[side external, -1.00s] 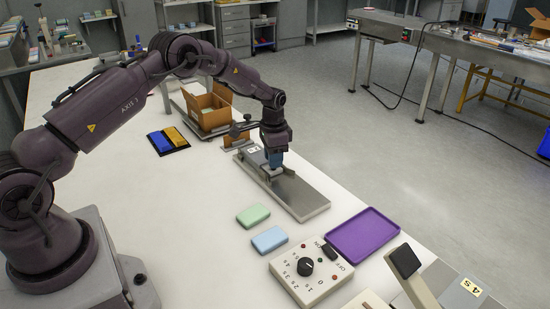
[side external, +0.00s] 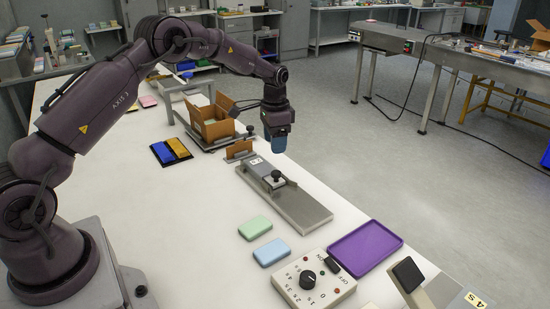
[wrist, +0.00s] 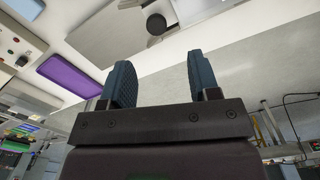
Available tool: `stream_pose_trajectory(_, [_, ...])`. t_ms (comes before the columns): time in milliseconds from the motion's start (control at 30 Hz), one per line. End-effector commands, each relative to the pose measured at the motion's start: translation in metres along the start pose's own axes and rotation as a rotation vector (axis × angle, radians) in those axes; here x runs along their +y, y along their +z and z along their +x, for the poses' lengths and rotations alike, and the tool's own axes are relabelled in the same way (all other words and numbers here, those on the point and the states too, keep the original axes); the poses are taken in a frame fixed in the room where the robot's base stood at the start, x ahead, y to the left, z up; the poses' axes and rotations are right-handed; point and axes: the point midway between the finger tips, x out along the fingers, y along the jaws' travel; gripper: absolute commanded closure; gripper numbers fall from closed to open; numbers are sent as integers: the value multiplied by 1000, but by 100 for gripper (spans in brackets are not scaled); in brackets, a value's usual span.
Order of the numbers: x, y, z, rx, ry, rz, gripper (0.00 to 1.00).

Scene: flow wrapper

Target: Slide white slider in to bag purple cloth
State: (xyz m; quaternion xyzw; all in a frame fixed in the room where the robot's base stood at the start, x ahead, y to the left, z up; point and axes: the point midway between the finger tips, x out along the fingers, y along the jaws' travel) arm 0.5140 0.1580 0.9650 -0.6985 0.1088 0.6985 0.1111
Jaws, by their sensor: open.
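The slider (side external: 275,181) is a small pale block with a black knob on top. It sits on the flat metal track of the wrapper (side external: 303,208), toward its far end, beside a grey housing. The black knob also shows at the top of the wrist view (wrist: 156,24). My gripper (side external: 278,151) hangs above and apart from the slider, with nothing held. In the wrist view its two blue fingers (wrist: 160,80) are spread wide with an empty gap. I see no cloth that I can tell is purple; a purple tray (side external: 365,248) lies empty at the near right.
A green block (side external: 255,227) and a blue block (side external: 271,252) lie left of the track. A control box (side external: 313,279) with a dial stands in front. An open cardboard box (side external: 208,120) and a black tray with blue and yellow pieces (side external: 171,152) are farther back.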

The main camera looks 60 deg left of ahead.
Motion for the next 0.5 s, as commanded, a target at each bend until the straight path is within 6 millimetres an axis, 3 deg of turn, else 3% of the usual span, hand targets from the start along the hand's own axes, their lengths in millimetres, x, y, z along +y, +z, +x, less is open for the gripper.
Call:
stream_pose_trajectory(200, [-1, 0, -34, 2, -2, 0, 44])
stream_pose_trajectory(500, [0, 0, -42, 0, 0, 0, 44])
